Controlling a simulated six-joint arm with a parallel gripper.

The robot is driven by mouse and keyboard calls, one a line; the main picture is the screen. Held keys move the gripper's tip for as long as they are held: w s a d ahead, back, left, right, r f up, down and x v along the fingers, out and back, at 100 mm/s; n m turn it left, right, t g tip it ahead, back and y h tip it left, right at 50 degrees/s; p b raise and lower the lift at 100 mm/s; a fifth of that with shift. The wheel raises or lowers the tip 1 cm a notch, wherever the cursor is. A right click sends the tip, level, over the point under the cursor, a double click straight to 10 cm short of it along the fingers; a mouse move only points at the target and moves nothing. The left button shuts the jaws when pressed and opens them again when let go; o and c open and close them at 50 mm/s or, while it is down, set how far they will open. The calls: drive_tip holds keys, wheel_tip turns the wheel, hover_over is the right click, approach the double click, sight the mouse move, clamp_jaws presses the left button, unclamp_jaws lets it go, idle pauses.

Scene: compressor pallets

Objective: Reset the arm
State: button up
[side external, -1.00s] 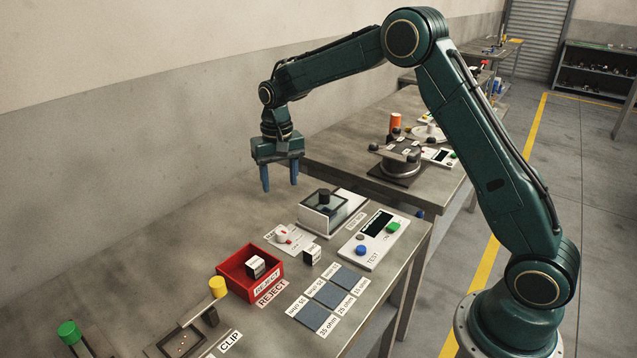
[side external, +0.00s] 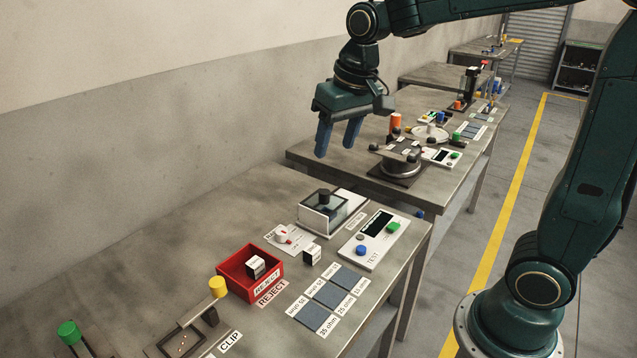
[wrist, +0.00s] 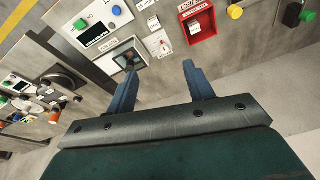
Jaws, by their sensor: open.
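My gripper (side external: 338,138) is open and empty, with its two blue fingers pointing down, high above the back of the near table (side external: 250,200). In the wrist view my gripper (wrist: 157,82) shows its fingers spread with nothing between them. No object of the task is held. My arm is bent, with its upper links reaching past the top of the side view.
Below stand a red reject bin (side external: 230,280) with a labelled block (side external: 255,266), another block (side external: 312,254), a clear-lidded box (side external: 322,212), a test panel (side external: 375,238) and blue-grey pads (side external: 330,294). A farther table (side external: 330,160) bears a round fixture (side external: 402,158). Air around my gripper looks clear.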

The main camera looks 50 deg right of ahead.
drive_tip(key=s+a+f+n+t, duration=0.1)
drive_tip(key=s+n+t, duration=0.1)
drive_tip(key=s, duration=1.6)
drive_tip(key=shift+s+a+n+t, duration=0.15)
drive_tip(key=shift+s+n+t, duration=0.05)
drive_tip(key=shift+n+t, duration=0.1)
